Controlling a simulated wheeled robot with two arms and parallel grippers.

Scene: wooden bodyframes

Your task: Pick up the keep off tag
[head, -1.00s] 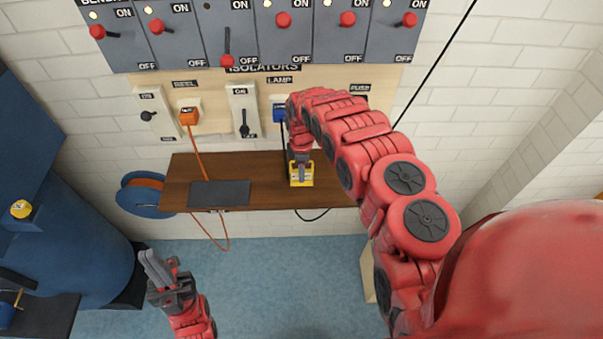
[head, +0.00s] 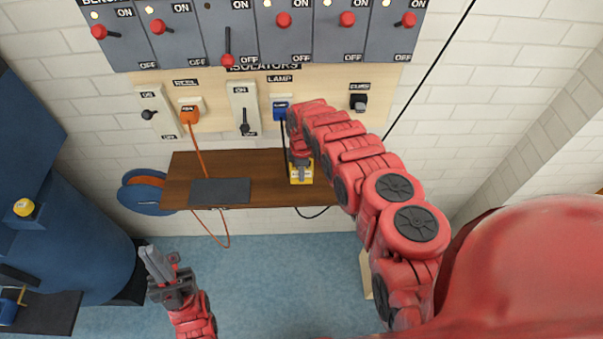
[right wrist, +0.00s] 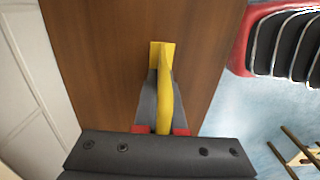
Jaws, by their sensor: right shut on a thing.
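The keep off tag (head: 302,178) is a small yellow piece with a paler face at the right part of the brown wooden shelf (head: 262,192). My right gripper (head: 299,167) is at the tag, pointing down. In the right wrist view the yellow tag (right wrist: 165,95) stands edge-on between the grey fingers, and the gripper is shut on it. I cannot tell whether the tag touches the shelf. Its printed face is hidden in the wrist view. My left gripper (head: 157,264) is empty over the floor at the lower left, its fingers close together.
A dark grey pad (head: 220,191) lies on the shelf's left part. An orange cable (head: 200,150) and a blue plug (head: 281,111) with a black cable hang from the wall above. A blue reel (head: 145,192) is left of the shelf. Isolator switches (head: 284,35) line the wall.

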